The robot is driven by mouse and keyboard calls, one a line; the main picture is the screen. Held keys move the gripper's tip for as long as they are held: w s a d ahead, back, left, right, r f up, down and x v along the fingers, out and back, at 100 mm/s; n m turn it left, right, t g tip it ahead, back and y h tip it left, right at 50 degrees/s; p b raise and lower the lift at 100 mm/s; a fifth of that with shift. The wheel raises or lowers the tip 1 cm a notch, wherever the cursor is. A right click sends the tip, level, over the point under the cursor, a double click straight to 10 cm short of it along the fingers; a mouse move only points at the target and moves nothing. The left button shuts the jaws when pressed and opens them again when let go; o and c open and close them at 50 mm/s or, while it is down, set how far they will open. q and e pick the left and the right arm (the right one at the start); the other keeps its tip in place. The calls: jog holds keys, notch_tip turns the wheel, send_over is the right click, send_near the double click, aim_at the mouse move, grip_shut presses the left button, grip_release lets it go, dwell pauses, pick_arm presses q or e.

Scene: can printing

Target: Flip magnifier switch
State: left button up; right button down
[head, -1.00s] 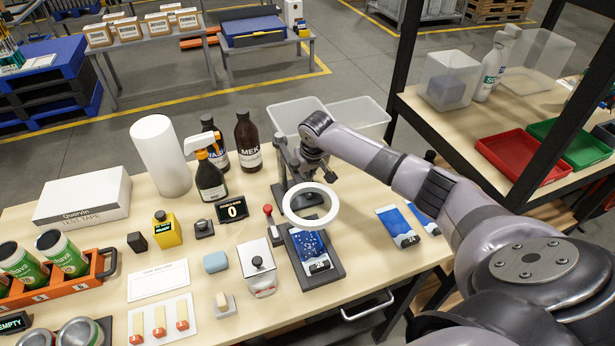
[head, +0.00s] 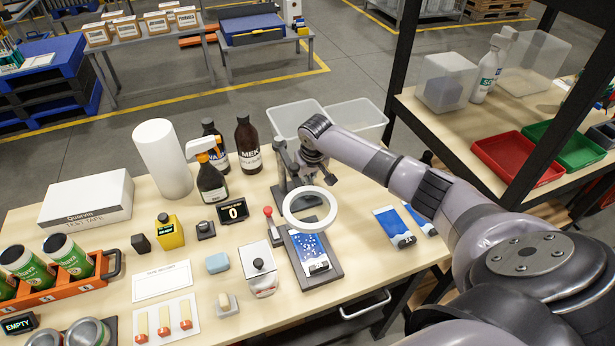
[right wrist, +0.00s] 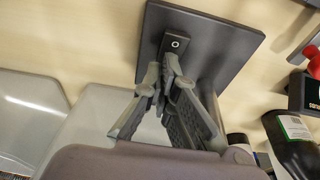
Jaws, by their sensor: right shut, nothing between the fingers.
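The magnifier (head: 309,211) has a white ring head and a dark stand behind it, on the wooden bench. Its dark square base plate (right wrist: 210,42) shows in the right wrist view, with a small dark switch block (right wrist: 176,43) marked with a white circle. My right gripper (right wrist: 172,68) is shut and empty, its fingertips close to the switch block; I cannot tell if they touch. In the head view my right gripper (head: 312,168) is low behind the ring, partly mixed with the stand. My left gripper is not in view.
A dark press board with a blue printed sheet (head: 311,248) lies under the ring. A red-knobbed lever (head: 268,212), a counter display (head: 233,211) and brown bottles (head: 247,145) stand to the left. Clear bins (head: 357,113) are behind. Blue printed cards (head: 394,227) lie right.

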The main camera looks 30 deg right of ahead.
dwell(0.3)
jog(key=r+p, duration=0.4)
jog(key=shift+w+d+r, duration=0.15)
jog(key=shift+w+r, duration=0.1)
jog(key=shift+w, duration=0.1)
jog(key=w+b+v, duration=0.2)
jog(key=b+v, duration=0.1)
jog(key=v, duration=0.6)
jog(key=shift+s+r, duration=0.2)
jog(key=shift+r, duration=0.15)
jog(key=shift+s+d+f, duration=0.1)
jog(key=shift+d, duration=0.05)
